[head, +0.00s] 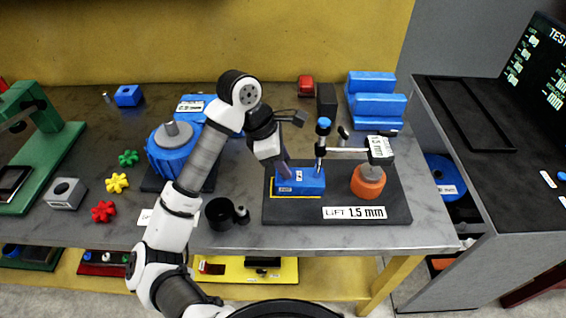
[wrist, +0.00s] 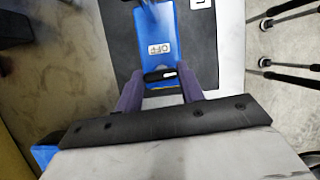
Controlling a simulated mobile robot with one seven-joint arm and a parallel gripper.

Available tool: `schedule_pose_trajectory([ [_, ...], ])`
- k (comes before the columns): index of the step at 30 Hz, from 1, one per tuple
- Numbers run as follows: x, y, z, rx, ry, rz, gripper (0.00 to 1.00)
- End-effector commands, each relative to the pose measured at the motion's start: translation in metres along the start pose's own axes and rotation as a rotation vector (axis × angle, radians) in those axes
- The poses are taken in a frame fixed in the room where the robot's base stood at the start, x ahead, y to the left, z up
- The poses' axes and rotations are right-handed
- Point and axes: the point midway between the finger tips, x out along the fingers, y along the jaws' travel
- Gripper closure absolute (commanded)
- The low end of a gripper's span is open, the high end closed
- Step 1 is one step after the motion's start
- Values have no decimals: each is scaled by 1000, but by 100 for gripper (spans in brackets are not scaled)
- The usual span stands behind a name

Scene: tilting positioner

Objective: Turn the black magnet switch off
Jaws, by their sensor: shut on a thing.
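The blue magnetic base (head: 312,183) stands on a black plate (head: 340,203), with a yellow line along its edge, in the head view. A label that looks like OFF is on the blue base (wrist: 160,65) in the wrist view. The black magnet switch (wrist: 158,76), with a white mark on its right part, is on the base's near end. My gripper (wrist: 160,74) has its purple fingers on both sides of the switch and is shut on it. In the head view my gripper (head: 285,178) reaches down to the base's left end and hides the switch.
An orange round weight (head: 368,182) stands right of the base. A black cup (head: 220,213) and a blue round device (head: 172,152) stand left.

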Motion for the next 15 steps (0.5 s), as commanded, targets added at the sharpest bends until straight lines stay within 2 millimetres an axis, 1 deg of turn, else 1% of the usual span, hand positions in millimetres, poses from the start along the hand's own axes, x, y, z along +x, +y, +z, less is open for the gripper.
schedule_pose_trajectory([
  [1, 5, 0, -2, -21, 2, 14, 85],
  [3, 7, 0, -3, -62, 2, 32, 85],
  [8, 8, -1, -4, -182, 3, 84, 85],
  [15, 8, -2, -3, -393, 2, 173, 85],
])
